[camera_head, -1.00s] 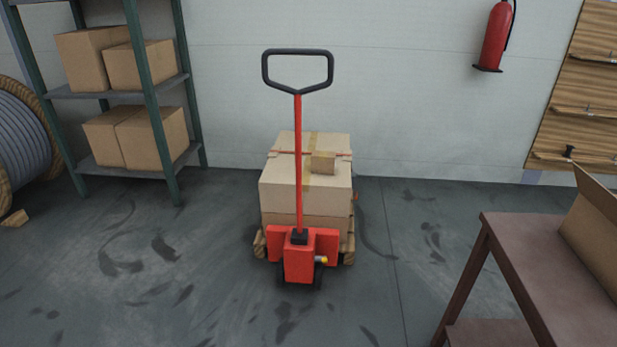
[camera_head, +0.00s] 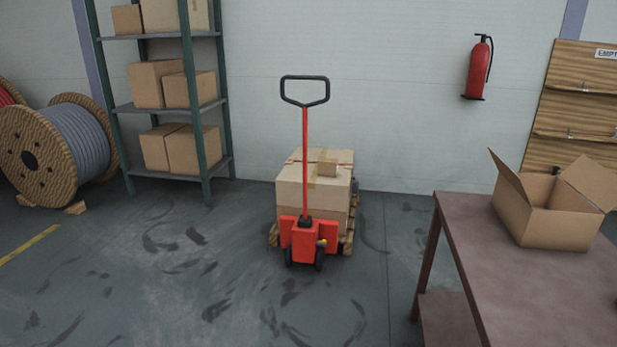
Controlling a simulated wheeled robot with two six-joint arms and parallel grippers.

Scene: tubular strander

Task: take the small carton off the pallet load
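The small carton (camera_head: 327,168) sits on top of the pallet load (camera_head: 297,190), a stack of larger taped cartons with a red strap near the top. The load stands on a wooden pallet (camera_head: 346,243) on a red pallet jack (camera_head: 305,240). The jack's upright red handle (camera_head: 305,140) with its black loop rises in front of the load, just left of the small carton. The small carton is in plain sight. Neither of my grippers shows in the view.
A brown table (camera_head: 540,265) with an open carton (camera_head: 545,222) stands at right. A shelf with cartons (camera_head: 170,107) and a cable reel (camera_head: 75,145) stand at left. A fire extinguisher (camera_head: 478,70) hangs on the back wall. The floor (camera_head: 200,290) at front left is clear.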

